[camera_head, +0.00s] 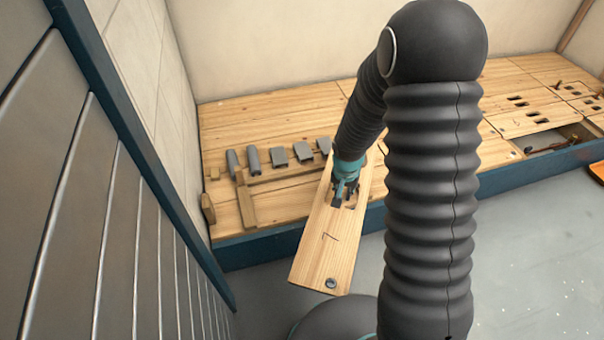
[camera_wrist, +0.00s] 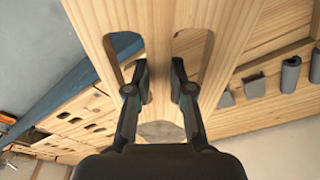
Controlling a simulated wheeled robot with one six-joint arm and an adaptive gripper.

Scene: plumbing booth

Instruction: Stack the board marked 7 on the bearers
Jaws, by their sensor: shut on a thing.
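The board marked 7 (camera_head: 318,252) is a long pale wooden plank, held out past the front edge of the raised wooden deck. Its dark 7 faces up, and a small dark round spot shows near its near end. My gripper (camera_head: 345,192) is shut on the board's far part. In the wrist view, the fingers (camera_wrist: 160,84) close on the wooden strip between two slots in the board (camera_wrist: 155,18). Two wooden strips that look like the bearers, one short (camera_head: 246,207) and one longer (camera_head: 285,174), lie on the deck at left.
Several grey pieces (camera_head: 278,157) stand in a row on the deck (camera_head: 270,115). Small wooden blocks (camera_head: 208,208) lie at its left edge. An open bay (camera_head: 555,138) shows at right. A grey panelled wall (camera_head: 75,200) stands close at left. My arm hides part of the deck.

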